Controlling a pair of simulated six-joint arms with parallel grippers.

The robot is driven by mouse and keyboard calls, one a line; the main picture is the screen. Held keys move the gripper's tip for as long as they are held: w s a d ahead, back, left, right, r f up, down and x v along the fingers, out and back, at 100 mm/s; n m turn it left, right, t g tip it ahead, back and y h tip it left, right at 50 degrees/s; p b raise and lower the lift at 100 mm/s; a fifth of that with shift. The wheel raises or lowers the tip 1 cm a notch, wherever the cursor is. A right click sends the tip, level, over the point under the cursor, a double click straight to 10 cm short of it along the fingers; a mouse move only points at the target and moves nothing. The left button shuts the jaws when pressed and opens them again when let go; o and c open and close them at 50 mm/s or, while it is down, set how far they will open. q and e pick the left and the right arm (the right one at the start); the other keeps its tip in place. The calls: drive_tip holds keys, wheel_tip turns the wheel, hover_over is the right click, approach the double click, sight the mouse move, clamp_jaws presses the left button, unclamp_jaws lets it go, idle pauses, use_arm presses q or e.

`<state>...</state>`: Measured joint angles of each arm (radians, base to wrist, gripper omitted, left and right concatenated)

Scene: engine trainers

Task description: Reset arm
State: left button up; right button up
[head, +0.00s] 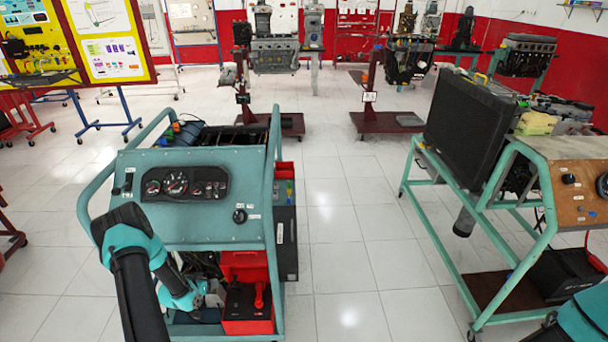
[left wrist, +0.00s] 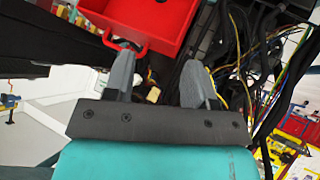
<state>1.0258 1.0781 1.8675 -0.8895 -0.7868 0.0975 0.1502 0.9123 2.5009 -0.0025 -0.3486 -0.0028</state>
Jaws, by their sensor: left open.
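My left arm (head: 138,262) reaches in from the bottom left, down into the lower frame of the near teal engine trainer (head: 205,215). My left gripper (head: 205,290) is low beside the red box (head: 247,318) on the trainer's lower shelf. In the left wrist view the gripper's two grey fingers (left wrist: 162,68) stand apart with nothing held between them. The red box (left wrist: 140,22) lies just past the left finger; I cannot tell whether they touch. Part of my right arm (head: 582,318) shows at the bottom right corner; its gripper is out of the picture.
Dark and coloured cables (left wrist: 245,50) hang close beyond the right finger. A second green-framed trainer with a black radiator (head: 468,125) stands at the right. Open tiled floor (head: 345,250) lies between the two trainers. Engine stands (head: 272,120) line the back.

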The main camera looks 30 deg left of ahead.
use_arm(q)
drive_tip(key=w+d+r+g+h, duration=0.1)
drive_tip(key=w+d+r+g, duration=0.15)
drive_tip(key=d, duration=1.05)
drive_tip(key=w+d+r+g+h, duration=0.1)
drive_tip(key=w+d+r+h, duration=0.15)
drive_tip(key=d, duration=0.95)
drive_tip(key=s+d+r+m+g, duration=0.1)
drive_tip(key=s+d+r, duration=0.3)
drive_tip(key=d, duration=0.5)
drive_tip(key=s+d+r+m+g, duration=0.1)
drive_tip(key=s+d+r+g, duration=0.3)
drive_tip(key=s+d, duration=0.4)
drive_tip(key=shift+s+d+g, duration=0.2)
drive_tip(key=shift+d+g, duration=0.15)
drive_tip(key=shift+d, duration=0.15)
drive_tip(key=shift+r, duration=0.1)
